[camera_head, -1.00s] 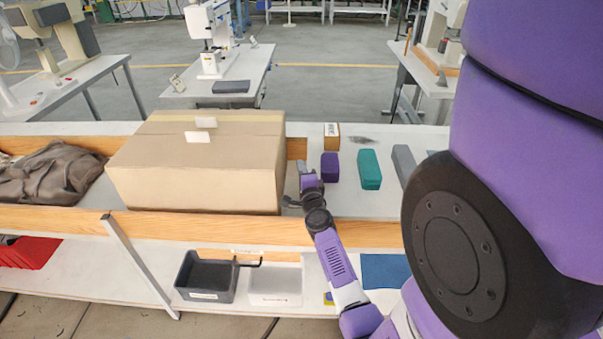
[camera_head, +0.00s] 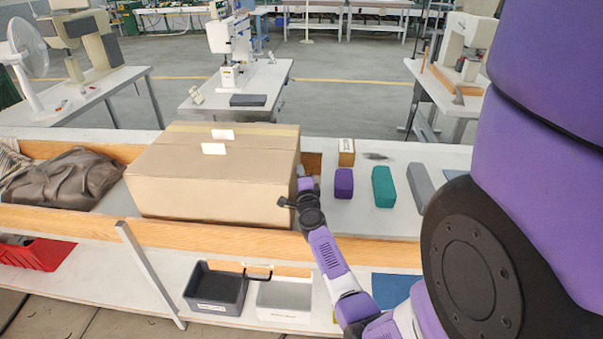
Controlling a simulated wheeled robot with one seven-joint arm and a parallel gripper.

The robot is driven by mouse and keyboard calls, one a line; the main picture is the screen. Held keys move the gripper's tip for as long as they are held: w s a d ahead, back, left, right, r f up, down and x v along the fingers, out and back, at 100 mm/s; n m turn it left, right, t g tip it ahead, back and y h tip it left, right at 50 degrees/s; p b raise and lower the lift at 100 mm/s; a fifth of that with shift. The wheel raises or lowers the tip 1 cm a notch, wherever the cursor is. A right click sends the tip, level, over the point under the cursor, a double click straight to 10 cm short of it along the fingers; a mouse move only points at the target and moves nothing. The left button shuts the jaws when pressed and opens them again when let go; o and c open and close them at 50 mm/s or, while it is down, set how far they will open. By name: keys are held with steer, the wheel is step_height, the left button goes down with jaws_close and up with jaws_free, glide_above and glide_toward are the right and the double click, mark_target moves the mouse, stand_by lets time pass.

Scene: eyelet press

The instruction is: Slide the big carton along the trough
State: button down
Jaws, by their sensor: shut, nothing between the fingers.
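The big carton (camera_head: 215,180) is a closed tan cardboard box with white labels on top. It sits flat in the trough (camera_head: 268,240), which has wooden side boards and a pale floor. My gripper (camera_head: 291,201) is at the carton's right end, low by the front board. It is shut and empty. It looks very close to the carton's right face; I cannot tell whether it touches. The carton's right face is mostly hidden from this view.
A grey-brown cloth heap (camera_head: 70,182) lies in the trough left of the carton, with a short gap between. Purple (camera_head: 343,183), teal (camera_head: 383,186) and grey (camera_head: 420,187) blocks stand on the right. Below are a dark bin (camera_head: 215,288), a white bin (camera_head: 285,298) and a red tray (camera_head: 38,252).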

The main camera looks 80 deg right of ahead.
steer(key=w+b, duration=0.1)
steer(key=w, duration=0.7)
steer(key=w+a+b, duration=0.1)
steer(key=w+b, duration=0.1)
steer(key=w, duration=0.6)
steer(key=w+a+b, duration=0.1)
steer(key=w, duration=0.7)
steer(key=shift+w+a+f, duration=0.1)
steer(key=shift+w, duration=0.15)
steer(key=shift+w+a+b, duration=0.15)
steer(key=shift+w+b, duration=0.15)
steer(key=shift+w, duration=0.3)
steer(key=shift+s, duration=0.15)
